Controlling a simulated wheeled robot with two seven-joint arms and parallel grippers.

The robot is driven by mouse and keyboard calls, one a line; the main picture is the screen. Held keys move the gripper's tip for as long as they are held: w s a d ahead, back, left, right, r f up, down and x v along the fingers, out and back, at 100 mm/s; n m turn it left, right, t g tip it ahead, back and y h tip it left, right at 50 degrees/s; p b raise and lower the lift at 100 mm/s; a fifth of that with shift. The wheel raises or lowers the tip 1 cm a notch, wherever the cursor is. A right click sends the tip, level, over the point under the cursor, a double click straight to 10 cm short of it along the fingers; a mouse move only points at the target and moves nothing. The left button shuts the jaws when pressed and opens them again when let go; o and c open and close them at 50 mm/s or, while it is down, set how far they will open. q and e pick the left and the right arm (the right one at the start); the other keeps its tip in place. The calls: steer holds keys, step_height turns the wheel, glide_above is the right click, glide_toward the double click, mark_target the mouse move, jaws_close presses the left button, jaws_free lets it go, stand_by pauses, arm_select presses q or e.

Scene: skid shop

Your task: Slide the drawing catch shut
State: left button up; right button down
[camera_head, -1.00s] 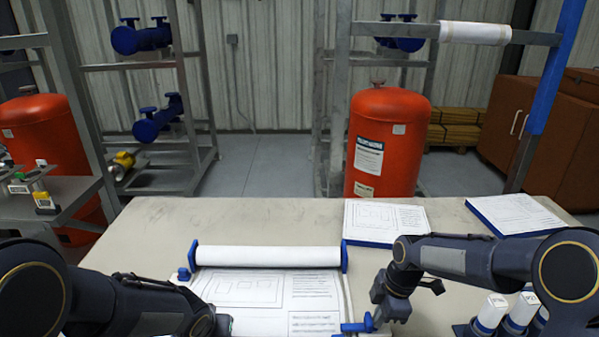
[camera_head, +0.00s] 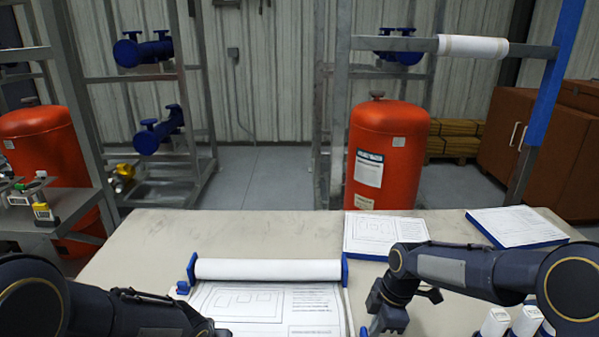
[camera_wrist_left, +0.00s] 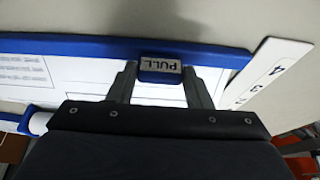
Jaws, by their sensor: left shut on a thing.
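A drawing sheet (camera_head: 262,303) lies flat on the table, running down from a white roller (camera_head: 268,269) with blue end brackets. In the left wrist view a blue block marked PULL (camera_wrist_left: 160,65) sits on a blue bar (camera_wrist_left: 80,46) along the sheet's edge. My left gripper (camera_wrist_left: 160,76) is shut on this block, one finger on each side. In the head view its fingers are out of frame. My right gripper (camera_head: 387,318) points down beside the sheet's right edge. A small blue piece (camera_head: 364,332), possibly the catch, shows next to it, mostly cut off. The right fingertips are hidden.
Two blue-edged drawing pads, one near the middle (camera_head: 384,234) and one farther right (camera_head: 517,227), lie at the table's back. Several white-capped pieces (camera_head: 496,322) stand at the front right. A numbered white strip (camera_wrist_left: 272,70) lies beside the blue bar. The table's back left is clear.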

arm_select(q)
steer(key=shift+s+f, duration=0.15)
steer(key=shift+s, duration=0.05)
arm_select(e)
step_height(320, 180, up, 7)
steer(key=shift+r, duration=0.2)
stand_by(0.7)
arm_select(q)
steer(key=shift+w, duration=0.3)
stand_by(0.4)
steer(key=o, duration=0.9)
steer(key=shift+w, duration=0.1)
steer(key=shift+w+r, duration=0.1)
steer(key=shift+r, duration=4.05)
